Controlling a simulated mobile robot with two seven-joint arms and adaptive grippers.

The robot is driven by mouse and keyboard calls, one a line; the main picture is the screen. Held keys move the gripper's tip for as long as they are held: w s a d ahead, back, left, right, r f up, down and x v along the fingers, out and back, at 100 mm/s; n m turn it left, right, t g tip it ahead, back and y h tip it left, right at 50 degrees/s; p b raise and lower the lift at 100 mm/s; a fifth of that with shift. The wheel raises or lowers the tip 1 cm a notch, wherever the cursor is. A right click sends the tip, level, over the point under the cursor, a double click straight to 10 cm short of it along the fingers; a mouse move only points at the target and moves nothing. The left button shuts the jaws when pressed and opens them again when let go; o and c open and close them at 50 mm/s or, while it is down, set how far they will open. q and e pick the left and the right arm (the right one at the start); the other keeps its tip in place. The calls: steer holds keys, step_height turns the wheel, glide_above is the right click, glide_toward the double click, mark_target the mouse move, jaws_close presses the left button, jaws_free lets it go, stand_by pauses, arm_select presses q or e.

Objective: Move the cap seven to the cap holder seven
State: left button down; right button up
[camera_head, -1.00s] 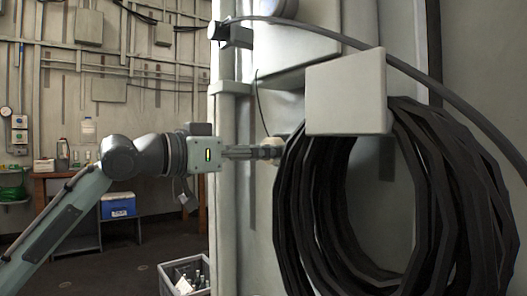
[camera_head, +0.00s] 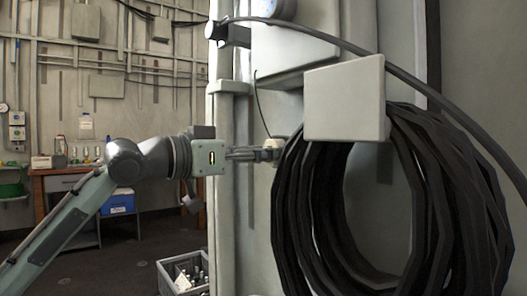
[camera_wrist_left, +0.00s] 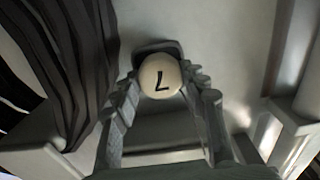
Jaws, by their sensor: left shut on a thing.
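Cap seven, a round cream cap (camera_wrist_left: 160,77) marked with a black 7, sits between the fingertips of my left gripper (camera_wrist_left: 160,88) in the left wrist view. Those fingers are shut on it from both sides. A dark rounded bracket (camera_wrist_left: 158,46) shows just behind the cap, against the grey panel; I cannot tell whether the cap touches it. In the head view my left gripper (camera_head: 272,153) reaches right to the panel, beside the black hose coil, and the cap shows only as a small pale patch. My right gripper is not in view.
A large black hose coil (camera_head: 290,215) hangs close to the right of my left gripper, under a pale box (camera_head: 344,98). A vertical pipe (camera_head: 224,190) stands behind my left wrist. A grey crate (camera_head: 172,275) with bottles is on the floor; a workbench (camera_head: 60,183) stands farther back.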

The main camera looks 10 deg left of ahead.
arm_select(q)
steer(key=shift+w+d, duration=0.1)
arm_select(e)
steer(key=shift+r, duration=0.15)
arm_select(q)
steer(key=c, duration=0.8)
jaws_free()
steer(key=shift+o, duration=0.2)
steer(key=shift+f, duration=0.1)
